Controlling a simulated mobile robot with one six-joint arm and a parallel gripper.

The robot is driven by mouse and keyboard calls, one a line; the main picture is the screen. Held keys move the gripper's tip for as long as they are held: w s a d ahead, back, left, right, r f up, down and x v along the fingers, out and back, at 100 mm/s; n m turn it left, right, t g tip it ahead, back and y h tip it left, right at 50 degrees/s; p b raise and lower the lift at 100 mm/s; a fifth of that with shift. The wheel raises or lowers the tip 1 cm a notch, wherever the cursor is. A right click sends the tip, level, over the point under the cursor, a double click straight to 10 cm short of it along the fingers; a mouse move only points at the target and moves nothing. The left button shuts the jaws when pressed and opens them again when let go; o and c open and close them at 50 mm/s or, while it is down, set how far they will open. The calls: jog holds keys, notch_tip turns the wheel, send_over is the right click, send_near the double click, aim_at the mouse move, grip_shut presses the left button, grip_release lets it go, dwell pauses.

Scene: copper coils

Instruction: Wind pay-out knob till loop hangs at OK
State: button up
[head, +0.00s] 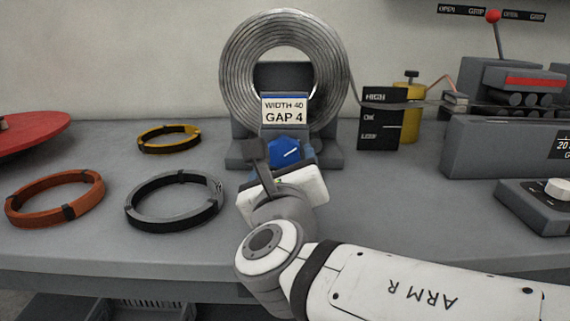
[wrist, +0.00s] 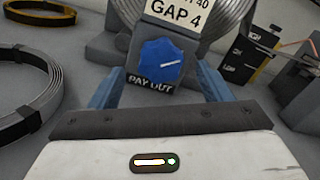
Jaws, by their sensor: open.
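The blue pay-out knob (head: 284,152) is on the front of the coil stand, below the sign reading WIDTH 40, GAP 4. In the wrist view the knob (wrist: 163,61) has a white pointer line aimed right and slightly up, above the words PAY OUT. My gripper (wrist: 160,88) is open, its blue fingers apart on either side below the knob; contact cannot be told. The black gauge (head: 376,134) is marked HIGH, OK and LOW. The metal strip (head: 430,103) runs from the coil (head: 237,67) past the gauge to the right; its lowest point is not clear.
Orange (head: 55,199), grey (head: 172,203) and yellow (head: 168,139) banded coils lie on the left of the bench. A grey roller machine (head: 505,145) with a red-knobbed lever stands right. A yellow post (head: 410,110) stands behind the gauge. A control box (head: 535,205) sits front right.

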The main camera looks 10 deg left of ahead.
aim_at(286, 154)
jog(key=shift+b+x, duration=0.45)
jog(key=shift+x, duration=1.35)
jog(key=c, duration=1)
jog(key=shift+f, duration=0.1)
jog(key=m+b, duration=0.4)
jog(key=shift+d+f, duration=0.1)
jog(key=shift+d, duration=0.05)
jog(key=m, duration=0.3)
jog(key=shift+b, duration=0.3)
jog(key=shift+d+m, duration=0.15)
jog(key=shift+m, duration=1.75)
